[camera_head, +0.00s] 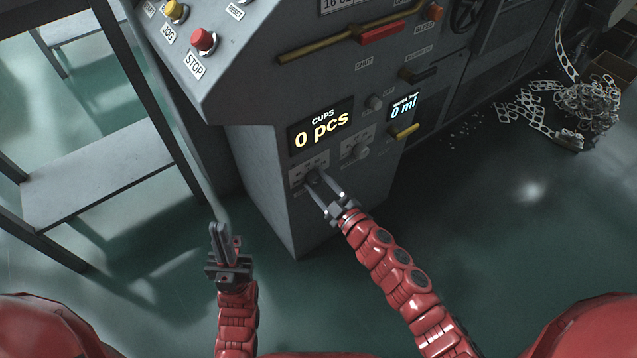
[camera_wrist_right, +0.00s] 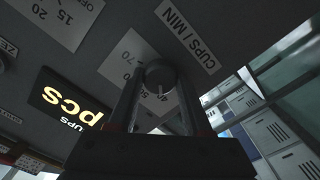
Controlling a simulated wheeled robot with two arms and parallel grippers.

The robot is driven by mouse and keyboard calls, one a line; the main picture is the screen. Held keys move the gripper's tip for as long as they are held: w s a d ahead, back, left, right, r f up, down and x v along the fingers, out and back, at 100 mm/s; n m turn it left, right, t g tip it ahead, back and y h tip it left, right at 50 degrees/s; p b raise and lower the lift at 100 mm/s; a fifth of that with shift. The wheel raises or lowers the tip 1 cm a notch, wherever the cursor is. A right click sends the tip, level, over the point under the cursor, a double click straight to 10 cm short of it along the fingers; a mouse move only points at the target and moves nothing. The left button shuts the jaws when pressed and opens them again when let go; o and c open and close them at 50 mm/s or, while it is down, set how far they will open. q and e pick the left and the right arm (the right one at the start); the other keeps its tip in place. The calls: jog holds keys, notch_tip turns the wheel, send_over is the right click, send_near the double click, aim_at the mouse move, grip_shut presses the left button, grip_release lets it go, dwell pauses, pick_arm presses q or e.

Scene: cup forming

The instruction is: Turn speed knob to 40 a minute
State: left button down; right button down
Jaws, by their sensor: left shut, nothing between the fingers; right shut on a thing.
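The speed knob (camera_wrist_right: 158,74) is a round grey knob on a white scale plate (camera_wrist_right: 116,62) beside a "CUPS / MIN" label (camera_wrist_right: 188,37) in the right wrist view. A pale pointer line shows on it; the number it points at is hard to read. In the head view the knob (camera_head: 314,178) sits on the machine's front panel under the "CUPS 0 pcs" display (camera_head: 321,127). My right gripper (camera_head: 325,186) is shut on the knob, one finger on each side; its fingers also show in the right wrist view (camera_wrist_right: 158,88). My left gripper (camera_head: 217,230) is shut and empty, apart from the machine.
Another knob (camera_head: 355,151) sits right of the held one, with a small knob (camera_head: 374,102) and a brass lever (camera_head: 404,131) nearby. A red STOP button (camera_head: 203,40) is on the upper panel. A grey table (camera_head: 95,175) stands left; scrap strips (camera_head: 575,105) lie right.

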jog(key=shift+c, duration=1.7)
grip_release()
jog(key=shift+s, duration=0.1)
jog(key=p+v, duration=0.3)
jog(key=v, duration=1.4)
jog(key=shift+p, duration=0.35)
jog(key=shift+s+d, duration=0.1)
